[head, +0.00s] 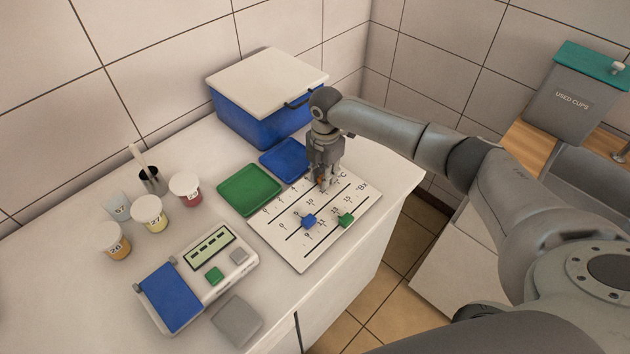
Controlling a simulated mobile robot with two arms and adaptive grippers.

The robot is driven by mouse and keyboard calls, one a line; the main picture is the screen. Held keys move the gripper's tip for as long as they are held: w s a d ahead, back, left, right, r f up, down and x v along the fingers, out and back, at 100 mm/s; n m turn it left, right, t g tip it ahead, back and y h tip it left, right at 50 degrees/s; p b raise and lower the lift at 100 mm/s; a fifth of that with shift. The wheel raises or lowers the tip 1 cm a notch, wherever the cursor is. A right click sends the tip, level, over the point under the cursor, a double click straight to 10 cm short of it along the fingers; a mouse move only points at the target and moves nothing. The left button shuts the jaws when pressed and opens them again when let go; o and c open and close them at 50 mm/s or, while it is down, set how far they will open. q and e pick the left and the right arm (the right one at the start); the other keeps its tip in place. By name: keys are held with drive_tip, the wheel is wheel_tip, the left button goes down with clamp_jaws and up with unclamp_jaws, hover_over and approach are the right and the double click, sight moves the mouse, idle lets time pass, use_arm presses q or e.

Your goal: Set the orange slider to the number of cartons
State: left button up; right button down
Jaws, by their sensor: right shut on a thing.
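My right gripper (324,183) reaches down onto the far track of a white slider board (300,258). It is shut on the orange slider (320,181), of which only a small bit of orange shows between the fingers. The number that the slider stands at is hidden by the gripper. A blue slider (309,221) sits on the middle track and a green slider (346,219) on the near track. No cartons are in sight. My left gripper is not in view.
A blue box (262,130) with a white lid stands behind. A blue tray (283,160) and a green tray (249,190) lie beside the board. Several numbered cups (150,214) and a device with a blue plate (171,297) are at left. A used-cups bin (572,100) stands far right.

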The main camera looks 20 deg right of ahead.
drive_tip(key=c, duration=1.3)
unclamp_jaws()
drive_tip(key=shift+r, duration=0.1)
wheel_tip(320, 180, up, 12)
drive_tip(key=shift+f, duration=0.1)
